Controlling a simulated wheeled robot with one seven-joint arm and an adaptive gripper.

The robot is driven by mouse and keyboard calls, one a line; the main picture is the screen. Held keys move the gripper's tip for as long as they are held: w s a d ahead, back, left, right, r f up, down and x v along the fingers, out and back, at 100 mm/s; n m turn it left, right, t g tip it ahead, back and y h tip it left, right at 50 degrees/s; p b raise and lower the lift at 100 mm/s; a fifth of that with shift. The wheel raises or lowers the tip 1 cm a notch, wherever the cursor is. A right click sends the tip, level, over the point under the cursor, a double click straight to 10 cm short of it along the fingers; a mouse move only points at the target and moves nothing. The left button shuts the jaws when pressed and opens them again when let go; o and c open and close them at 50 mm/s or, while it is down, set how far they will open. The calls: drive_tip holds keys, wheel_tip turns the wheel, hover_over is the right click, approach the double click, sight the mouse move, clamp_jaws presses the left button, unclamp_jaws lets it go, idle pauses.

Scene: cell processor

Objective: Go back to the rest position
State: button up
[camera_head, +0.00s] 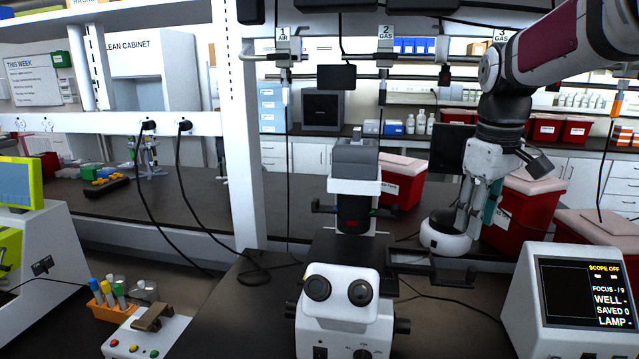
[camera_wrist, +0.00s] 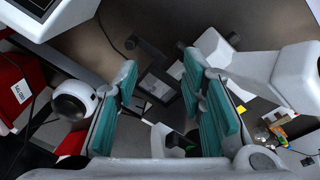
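My gripper (camera_head: 474,218) hangs pointing down to the right of the white inverted microscope (camera_head: 345,285), near its stage. In the wrist view my gripper (camera_wrist: 160,75) shows its two teal-padded fingers spread apart with nothing between them. The microscope also shows beyond the fingers in the wrist view (camera_wrist: 285,78). A round white device with a dark top (camera_head: 446,240) appears beside or behind the fingertips in the head view. I cannot tell whether they touch.
A control box with a lit screen (camera_head: 580,290) stands at the right front. Red bins with pale lids (camera_head: 520,212) stand behind my gripper. A tube rack with coloured caps (camera_head: 112,303) is at the left front. A white post (camera_head: 240,150) rises left of the microscope.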

drive_tip(key=s+a+f+m+t, duration=0.1)
drive_tip(key=s+a, duration=0.3)
drive_tip(key=s, duration=0.7)
drive_tip(key=s+a+f+m+t, duration=0.1)
drive_tip(key=s+a+m+t, duration=0.2)
drive_tip(key=s, duration=0.9)
drive_tip(key=shift+s+a+f+m+y, duration=0.15)
drive_tip(key=shift+a+f+m+y, duration=0.2)
drive_tip(key=shift+a+m, duration=0.45)
drive_tip(key=shift+a, duration=0.15)
